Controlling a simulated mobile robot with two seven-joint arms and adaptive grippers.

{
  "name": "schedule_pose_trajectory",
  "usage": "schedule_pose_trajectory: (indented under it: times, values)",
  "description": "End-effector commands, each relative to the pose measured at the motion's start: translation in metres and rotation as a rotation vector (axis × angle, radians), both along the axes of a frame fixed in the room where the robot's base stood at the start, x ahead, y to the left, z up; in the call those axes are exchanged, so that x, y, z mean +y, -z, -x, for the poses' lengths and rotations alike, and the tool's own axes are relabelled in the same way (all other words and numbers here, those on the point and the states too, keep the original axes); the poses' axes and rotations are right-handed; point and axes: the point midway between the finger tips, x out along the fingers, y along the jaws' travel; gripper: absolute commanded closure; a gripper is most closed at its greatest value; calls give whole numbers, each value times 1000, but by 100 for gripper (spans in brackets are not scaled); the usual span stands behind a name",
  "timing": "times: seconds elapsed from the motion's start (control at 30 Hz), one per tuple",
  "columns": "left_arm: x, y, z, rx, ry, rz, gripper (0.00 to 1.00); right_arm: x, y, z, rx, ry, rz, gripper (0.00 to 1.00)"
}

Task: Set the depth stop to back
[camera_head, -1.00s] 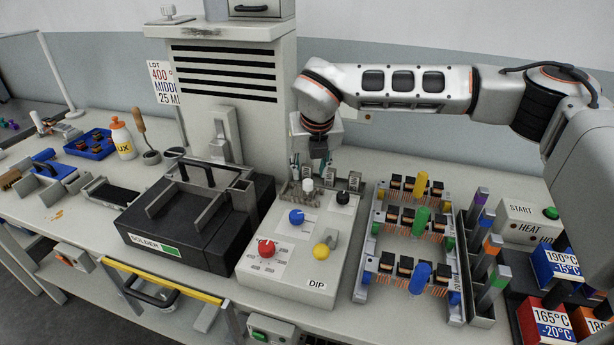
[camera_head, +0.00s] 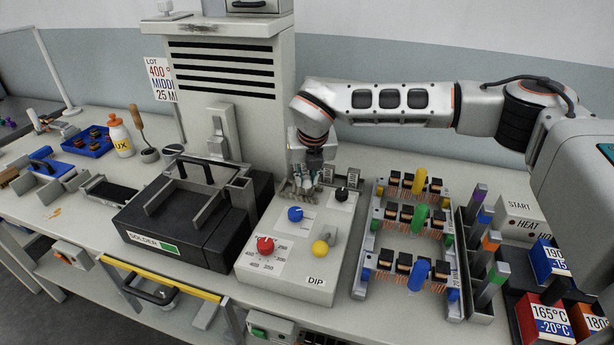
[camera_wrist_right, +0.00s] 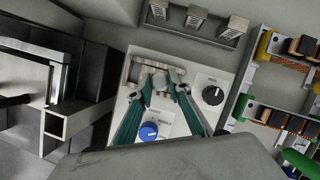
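The white control box (camera_head: 274,267) marked DIP carries several knobs. At its back is a grey metal bracket with a pale knob (camera_wrist_right: 160,82), which I take to be the depth stop. My right gripper (camera_wrist_right: 163,90) points down over it, its teal fingers apart on either side of the pale knob. Contact with the knob cannot be made out. In the head view the right gripper (camera_head: 303,185) hides most of the bracket and the pale knob. My left gripper is not in view.
A blue knob (camera_head: 295,214) sits in front of the gripper and a black knob (camera_head: 342,194) to its right. The black solder pot (camera_head: 185,240) stands left; coil racks (camera_head: 372,225) stand right.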

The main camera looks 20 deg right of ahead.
Motion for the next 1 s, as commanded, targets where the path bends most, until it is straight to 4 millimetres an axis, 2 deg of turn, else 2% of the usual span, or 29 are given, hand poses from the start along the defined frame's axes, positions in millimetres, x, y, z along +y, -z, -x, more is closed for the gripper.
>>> schedule_pose_trajectory:
  times: [0.47,0.5,0.57,0.87,1.0]
  values:
    - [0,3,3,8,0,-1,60,-9,1,5,3,4,2,100]
    - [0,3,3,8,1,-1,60,-9,1,5,4,4,2,79]
    - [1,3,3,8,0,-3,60,-9,1,5,4,5,2,64]
    - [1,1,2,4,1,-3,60,-8,0,5,1,1,0,64]
    - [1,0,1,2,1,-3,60,-7,-6,7,-1,1,0,64]
